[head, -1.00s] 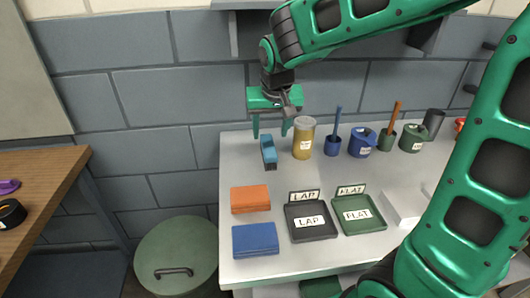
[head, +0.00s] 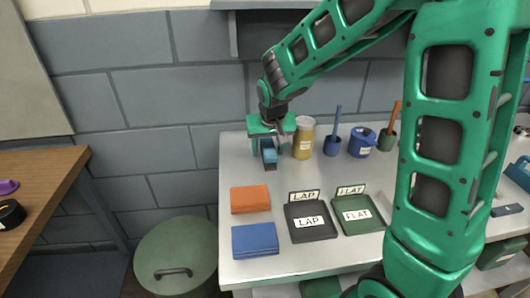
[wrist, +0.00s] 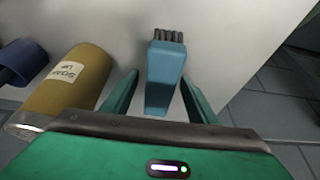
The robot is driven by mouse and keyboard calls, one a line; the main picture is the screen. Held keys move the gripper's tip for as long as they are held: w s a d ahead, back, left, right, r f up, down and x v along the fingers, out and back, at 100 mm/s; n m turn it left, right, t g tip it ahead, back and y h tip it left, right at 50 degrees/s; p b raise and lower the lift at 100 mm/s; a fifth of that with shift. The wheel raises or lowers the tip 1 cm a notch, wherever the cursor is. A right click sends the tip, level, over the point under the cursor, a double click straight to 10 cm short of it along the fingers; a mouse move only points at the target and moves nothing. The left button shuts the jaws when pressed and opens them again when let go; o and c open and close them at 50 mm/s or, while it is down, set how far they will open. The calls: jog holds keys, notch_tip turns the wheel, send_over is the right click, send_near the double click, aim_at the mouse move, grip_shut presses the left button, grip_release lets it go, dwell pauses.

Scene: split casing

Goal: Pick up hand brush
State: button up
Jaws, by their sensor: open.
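The hand brush (head: 269,158) has a blue body and dark bristles and lies at the far left of the white table. In the wrist view the brush (wrist: 165,72) points its bristles away from my gripper. My gripper (head: 269,164) is open and low over the brush. In the wrist view the fingers of my gripper (wrist: 160,88) stand apart on either side of the handle, with gaps on both sides. The handle's near end runs close to the gripper body. I cannot tell how high the fingertips are above the table.
A yellow jar (head: 303,140) stands just right of my gripper. Blue pots (head: 332,146) stand further right. An orange block (head: 250,199), a blue block (head: 255,240), a LAP tray (head: 312,236) and a FLAT tray (head: 373,226) lie nearer. The table's left edge is close to the brush.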

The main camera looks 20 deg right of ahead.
aim_at(267, 142)
jog(key=shift+c, duration=0.7)
jog(key=c, duration=1.1)
jog(key=shift+o, duration=0.2)
jog(key=shift+r, duration=0.1)
jog(key=shift+r, duration=0.55)
notch_tip(267, 142, up, 3)
jog(key=shift+f, duration=0.1)
jog(key=s+a+r, duration=0.7)
jog(key=s+a, duration=0.1)
jog(key=shift+a, duration=0.35)
jog(key=shift+w, duration=0.1)
